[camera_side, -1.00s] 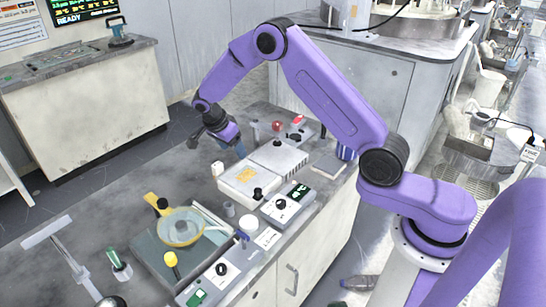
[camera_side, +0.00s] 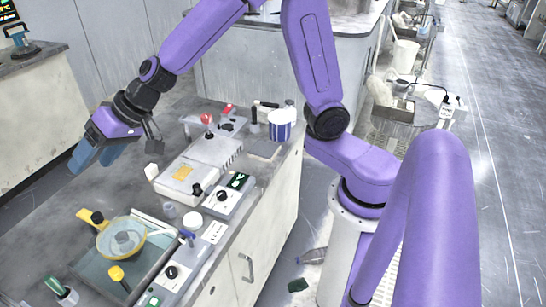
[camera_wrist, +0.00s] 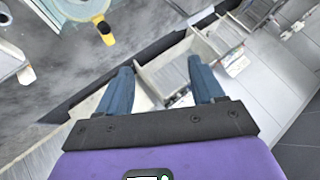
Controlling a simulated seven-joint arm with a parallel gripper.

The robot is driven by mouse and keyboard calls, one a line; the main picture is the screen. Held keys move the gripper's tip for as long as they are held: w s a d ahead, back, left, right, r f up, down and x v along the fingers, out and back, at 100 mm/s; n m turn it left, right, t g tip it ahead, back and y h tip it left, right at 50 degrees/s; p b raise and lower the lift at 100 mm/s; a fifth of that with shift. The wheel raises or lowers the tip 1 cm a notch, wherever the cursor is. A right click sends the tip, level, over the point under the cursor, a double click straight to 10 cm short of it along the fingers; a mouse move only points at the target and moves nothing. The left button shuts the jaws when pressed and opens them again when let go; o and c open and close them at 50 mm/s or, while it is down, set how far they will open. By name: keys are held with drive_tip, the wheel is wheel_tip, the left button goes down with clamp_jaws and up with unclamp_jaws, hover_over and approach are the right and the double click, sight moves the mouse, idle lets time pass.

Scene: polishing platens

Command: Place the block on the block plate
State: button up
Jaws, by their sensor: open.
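My gripper (camera_side: 95,160) has two blue fingers, apart and empty, above the left part of the grey bench in the side view. In the wrist view my gripper (camera_wrist: 160,82) also shows its fingers wide apart with nothing between them. A small white block-like piece (camera_side: 151,172) stands beside a white box (camera_side: 178,191) with a yellow patch on top, to the right of my gripper. A flat grey plate (camera_side: 264,150) lies near the bench's back right. I cannot tell for sure which pieces are the task's block and block plate.
A yellow-handled ring around a clear round piece (camera_side: 123,238) sits on a tray at the front; the yellow handle (camera_wrist: 104,28) shows in the wrist view. Control boxes (camera_side: 222,195), a vented box (camera_side: 213,150) and a blue-and-white tub (camera_side: 282,124) crowd the bench. Its left part is bare.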

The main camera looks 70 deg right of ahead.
drive_tip(key=s+d+f+n+g, duration=0.1)
drive_tip(key=s+d+n+g, duration=0.2)
drive_tip(key=s, duration=0.8)
drive_tip(key=s+d+f+n+g, duration=0.1)
drive_tip(key=s+n+g, duration=0.3)
drive_tip(key=s, duration=0.6)
drive_tip(key=s+d+f+n+h, duration=0.1)
drive_tip(key=s+d+n+h, duration=0.2)
drive_tip(key=s+d, duration=0.2)
drive_tip(key=s+d+f+n+h, duration=0.1)
drive_tip(key=s+d+n+h, duration=0.1)
drive_tip(key=d, duration=0.7)
drive_tip(key=s+h, duration=0.1)
drive_tip(key=s, duration=0.1)
drive_tip(key=shift+s+d+n, duration=0.2)
drive_tip(key=shift+s+n, duration=0.2)
